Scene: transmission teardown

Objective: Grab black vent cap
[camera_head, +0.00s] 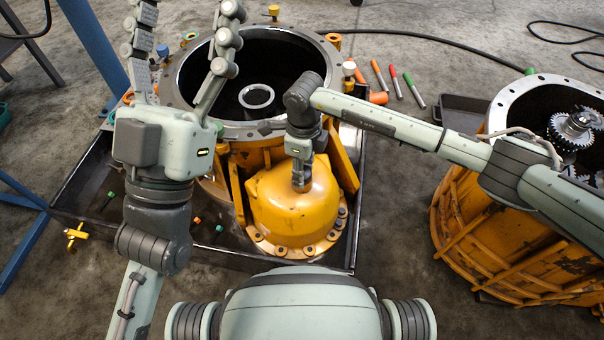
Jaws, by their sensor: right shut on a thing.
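My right gripper (301,178) points down onto the top of the yellow domed housing (300,212). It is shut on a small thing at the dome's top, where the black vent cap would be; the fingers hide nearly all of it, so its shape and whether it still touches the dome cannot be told. My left gripper (188,14) is open and empty, its two long fingers spread and pointing toward the far side, over the left edge of the large open housing (182,82).
The housings stand in a dark tray (80,192). A second yellow housing with gears (480,225) stands at right, under my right arm. A blue post (92,40) rises at left. A yellow fitting (75,236) lies front left.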

